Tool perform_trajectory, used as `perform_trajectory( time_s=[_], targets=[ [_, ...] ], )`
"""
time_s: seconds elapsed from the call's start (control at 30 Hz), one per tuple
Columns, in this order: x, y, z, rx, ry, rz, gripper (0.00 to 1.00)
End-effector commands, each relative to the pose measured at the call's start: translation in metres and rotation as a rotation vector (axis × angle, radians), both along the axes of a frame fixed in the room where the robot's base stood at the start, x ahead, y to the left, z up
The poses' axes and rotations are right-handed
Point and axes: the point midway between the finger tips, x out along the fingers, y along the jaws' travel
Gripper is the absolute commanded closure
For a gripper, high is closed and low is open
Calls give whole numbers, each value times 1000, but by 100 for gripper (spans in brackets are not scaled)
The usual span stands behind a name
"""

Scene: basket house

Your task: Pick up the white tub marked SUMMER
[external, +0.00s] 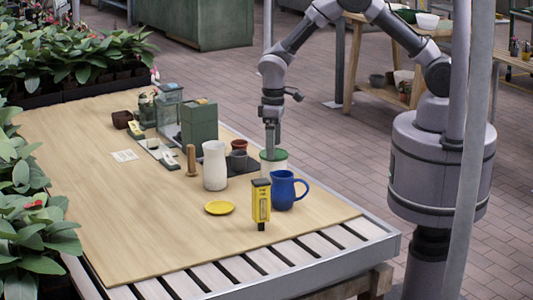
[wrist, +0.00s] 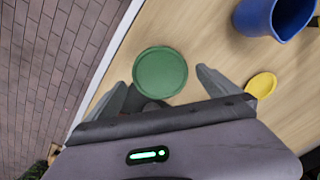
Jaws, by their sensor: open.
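A tub with a round green lid and a pale wall (external: 274,166) stands near the table's far right edge; no lettering on it is readable. In the wrist view its green lid (wrist: 160,73) shows from above, between and slightly beyond the fingertips. My gripper (external: 272,145) points down directly above the tub. In the wrist view my gripper (wrist: 165,88) is open, one finger at each side of the lid, holding nothing. I cannot tell whether the fingers are level with the lid or above it.
The wooden tabletop (external: 130,220) is clear at the front left.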

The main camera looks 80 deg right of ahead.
Motion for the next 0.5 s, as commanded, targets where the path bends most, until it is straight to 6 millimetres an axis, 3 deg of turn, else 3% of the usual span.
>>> perform_trajectory(
  time_s=[0.03, 0.23, 0.4, 0.5],
  targets=[
    [0, 0, -11, 0, 2, -1, 0],
    [0, 0, -29, 0, 0, -2, 0],
    [-1, 0, -65, 0, 1, -1, 0],
    [-1, 0, -72, 0, 0, -1, 0]
  ],
)
